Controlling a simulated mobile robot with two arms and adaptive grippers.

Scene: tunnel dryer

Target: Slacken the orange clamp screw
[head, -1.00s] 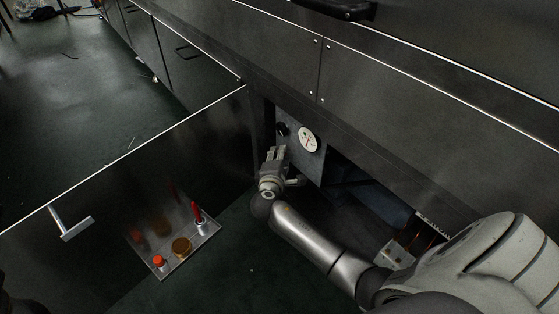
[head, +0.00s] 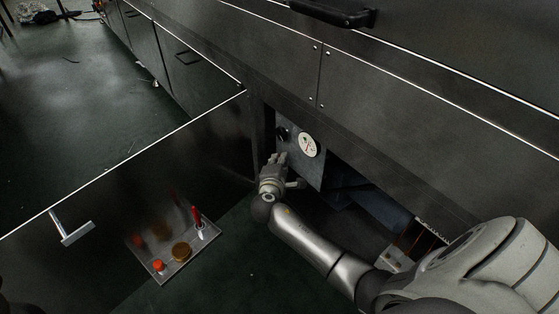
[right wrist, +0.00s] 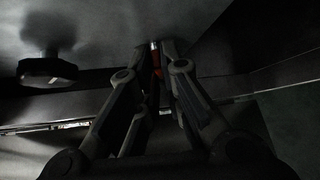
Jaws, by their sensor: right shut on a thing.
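The orange clamp screw (right wrist: 156,62) shows in the right wrist view as a small orange piece with a pale end. It sits between the fingertips of my right gripper (right wrist: 158,72), which is shut on it. In the head view my right gripper (head: 276,160) reaches into the open bay below the dial and hides the screw. My left gripper is not in view.
A white dial (head: 308,145) and a black knob (head: 282,133) are on the panel by my gripper; the wrist view shows a dark knob (right wrist: 47,70). A tray (head: 213,234) holds an orange-capped item (head: 158,266), a brass-coloured round piece (head: 181,252) and a red-handled tool (head: 197,216). An open door (head: 110,185) stands left.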

